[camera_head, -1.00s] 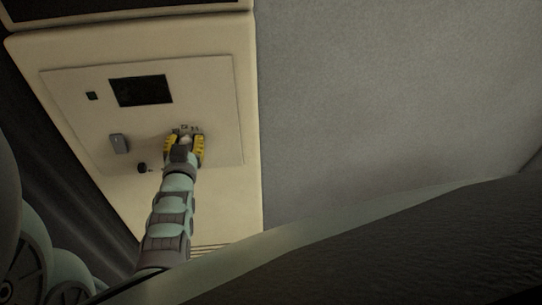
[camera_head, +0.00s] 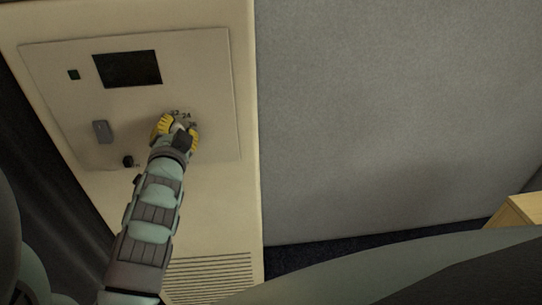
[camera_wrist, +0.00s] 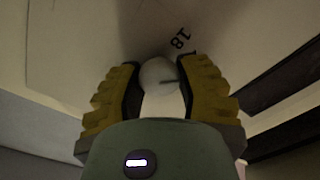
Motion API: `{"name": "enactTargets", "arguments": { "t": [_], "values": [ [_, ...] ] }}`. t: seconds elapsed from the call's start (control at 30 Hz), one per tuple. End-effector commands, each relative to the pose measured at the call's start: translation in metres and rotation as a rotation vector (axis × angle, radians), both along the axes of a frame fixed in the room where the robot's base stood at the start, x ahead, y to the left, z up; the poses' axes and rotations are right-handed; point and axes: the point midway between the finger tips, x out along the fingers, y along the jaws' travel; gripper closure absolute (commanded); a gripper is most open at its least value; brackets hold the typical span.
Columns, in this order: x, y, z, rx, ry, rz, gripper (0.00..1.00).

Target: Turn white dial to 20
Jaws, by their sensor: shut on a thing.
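The white dial (camera_wrist: 158,77) sits between my gripper's two yellow fingers in the wrist view, with a dark pointer line on its face. My gripper (camera_wrist: 158,88) is shut on the dial. In the head view my gripper (camera_head: 176,127) is at the panel and mostly covers the dial. I cannot read which number the pointer meets.
The beige panel (camera_head: 210,75) also carries a dark screen (camera_head: 128,69), a small green-black button (camera_head: 74,75), a grey switch (camera_head: 103,131) and a black knob (camera_head: 128,161). A grey wall (camera_head: 400,110) is to the right. A wooden box corner (camera_head: 522,212) shows at far right.

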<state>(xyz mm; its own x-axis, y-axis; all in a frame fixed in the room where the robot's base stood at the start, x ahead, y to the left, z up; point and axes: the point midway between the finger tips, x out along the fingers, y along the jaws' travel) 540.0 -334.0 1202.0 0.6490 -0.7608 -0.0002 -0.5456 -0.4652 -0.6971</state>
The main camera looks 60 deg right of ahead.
Motion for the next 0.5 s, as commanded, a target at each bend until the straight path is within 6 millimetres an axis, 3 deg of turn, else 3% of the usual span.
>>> {"name": "enactTargets", "arguments": {
  "t": [0.47,0.5],
  "values": [
    [-0.0004,-0.0003,-0.0006,0.011,-0.010,-0.001,1.00],
    [-0.0003,-0.0003,-0.0006,0.011,-0.010,-0.001,0.61]
  ]
}}
